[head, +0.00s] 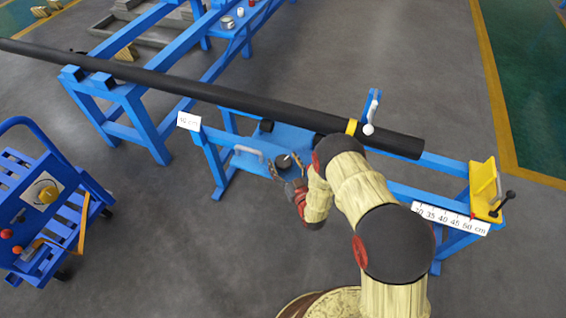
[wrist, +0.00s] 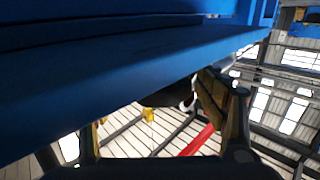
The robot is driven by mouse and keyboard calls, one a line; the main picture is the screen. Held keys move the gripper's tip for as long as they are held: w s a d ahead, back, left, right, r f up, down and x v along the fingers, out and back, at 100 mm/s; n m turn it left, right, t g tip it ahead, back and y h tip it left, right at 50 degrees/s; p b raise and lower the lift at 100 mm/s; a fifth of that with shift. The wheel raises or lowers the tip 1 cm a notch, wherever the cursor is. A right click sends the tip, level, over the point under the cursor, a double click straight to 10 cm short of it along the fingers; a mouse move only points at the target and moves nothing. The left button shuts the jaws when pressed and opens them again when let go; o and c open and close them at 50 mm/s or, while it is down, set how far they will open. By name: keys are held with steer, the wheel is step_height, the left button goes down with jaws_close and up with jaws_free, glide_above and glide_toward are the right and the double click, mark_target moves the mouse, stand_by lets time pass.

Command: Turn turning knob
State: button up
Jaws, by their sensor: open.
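A dark round knob (head: 284,160) sits on the blue panel (head: 300,137) of the blue stand, below the long black pipe. I take it for the turning knob. My gripper (head: 286,168) is open at this knob, with one fingertip on each side of it in the head view. I cannot tell whether the fingers touch it. In the wrist view my gripper (wrist: 150,125) shows its fingers spread apart. A dark rounded thing (wrist: 170,96) shows near the right finger, partly hidden under a large blue surface (wrist: 120,80); I cannot tell whether it is the knob.
A grey handle (head: 249,152) is left of the knob. A yellow stop (head: 484,186) stands right. A blue cart (head: 40,215) with a yellow knob (head: 47,195) stands left.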

steer(key=shift+w, duration=0.15)
steer(key=shift+c, duration=0.8)
steer(key=c, duration=1)
